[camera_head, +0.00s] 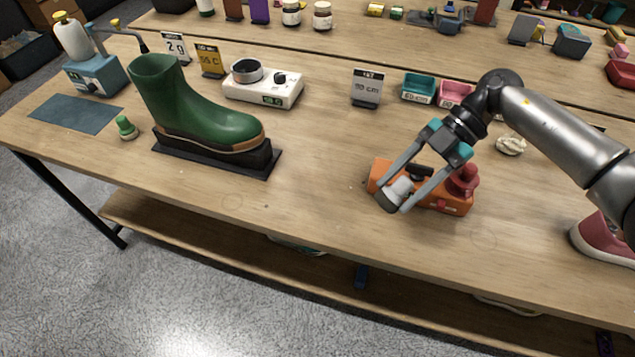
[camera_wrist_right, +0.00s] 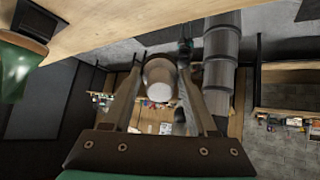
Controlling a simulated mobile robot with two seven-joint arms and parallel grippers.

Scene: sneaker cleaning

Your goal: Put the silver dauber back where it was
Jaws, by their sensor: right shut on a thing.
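My right gripper (camera_head: 394,201) is shut on the silver dauber (camera_head: 399,188), a pale grey knob between its two fingers. The dauber also shows between the fingers in the right wrist view (camera_wrist_right: 160,80). In the head view it overlaps the left end of the orange holder (camera_head: 448,206). I cannot tell whether it is seated in the holder or just above it. A black dauber (camera_head: 419,171) is at the holder's middle and a red dauber (camera_head: 463,181) at its right end. My left gripper is not in view.
A green boot (camera_head: 195,115) stands on a black base, with a green dauber (camera_head: 126,128) to its left. A sign (camera_head: 367,88), a teal tray (camera_head: 418,87) and a pink tray (camera_head: 455,93) stand behind the holder. A pink shoe (camera_head: 603,240) is at right. Table between boot and holder is clear.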

